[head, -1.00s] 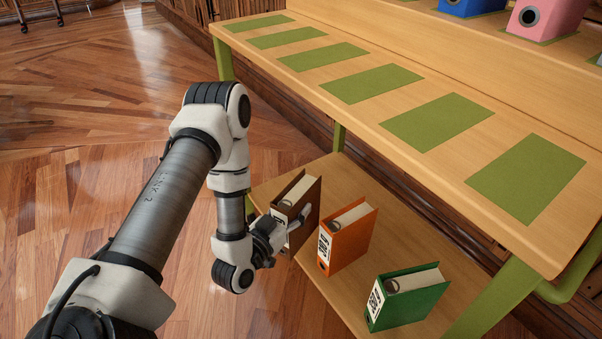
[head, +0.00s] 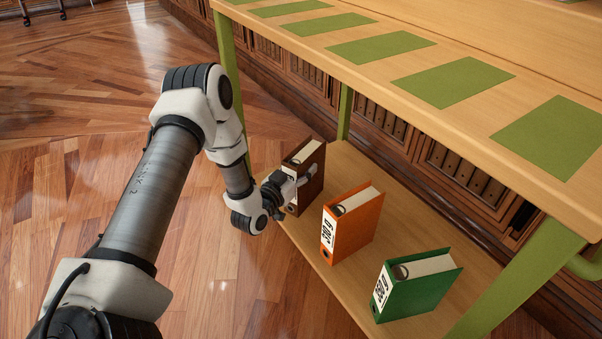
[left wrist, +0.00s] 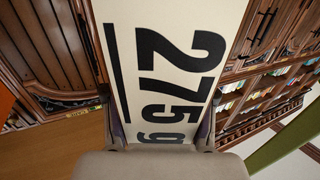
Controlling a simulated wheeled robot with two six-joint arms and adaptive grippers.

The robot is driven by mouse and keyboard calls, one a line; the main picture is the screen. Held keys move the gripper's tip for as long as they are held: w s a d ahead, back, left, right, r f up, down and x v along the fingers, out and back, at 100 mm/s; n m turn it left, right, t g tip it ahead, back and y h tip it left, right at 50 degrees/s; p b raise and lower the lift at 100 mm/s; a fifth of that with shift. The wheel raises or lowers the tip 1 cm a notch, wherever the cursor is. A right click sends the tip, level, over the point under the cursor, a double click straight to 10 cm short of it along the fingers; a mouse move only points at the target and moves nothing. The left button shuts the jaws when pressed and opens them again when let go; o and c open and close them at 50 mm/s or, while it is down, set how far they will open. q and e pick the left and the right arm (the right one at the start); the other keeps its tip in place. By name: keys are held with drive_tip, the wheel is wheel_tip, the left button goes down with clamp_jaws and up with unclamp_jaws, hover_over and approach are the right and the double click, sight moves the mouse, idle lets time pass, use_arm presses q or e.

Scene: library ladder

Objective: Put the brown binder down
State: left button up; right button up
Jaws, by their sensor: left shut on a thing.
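The brown binder (head: 311,193) is upright at the far end of the lower shelf (head: 345,160), beyond the orange binder. My left gripper (head: 299,182) is shut on it, with one finger along its cover near the spine. In the left wrist view the binder's pale label (left wrist: 135,70), with large "275 g" print, stands between the fingers of my left gripper (left wrist: 160,132). The binder's lower edge is close to the shelf board; I cannot tell whether it touches. My right gripper is not in view.
An orange binder (head: 358,228) and a green binder (head: 420,290) stand upright on the lower shelf, nearer than the brown one, with gaps between. A green leg (head: 226,60) rises at the far end.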

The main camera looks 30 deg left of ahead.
use_arm(q)
drive_tip(key=o, duration=1.5)
drive_tip(key=shift+r, duration=0.15)
drive_tip(key=s+p, duration=0.5)
drive_tip(key=s, duration=0.7)
drive_tip(key=shift+s, duration=0.1)
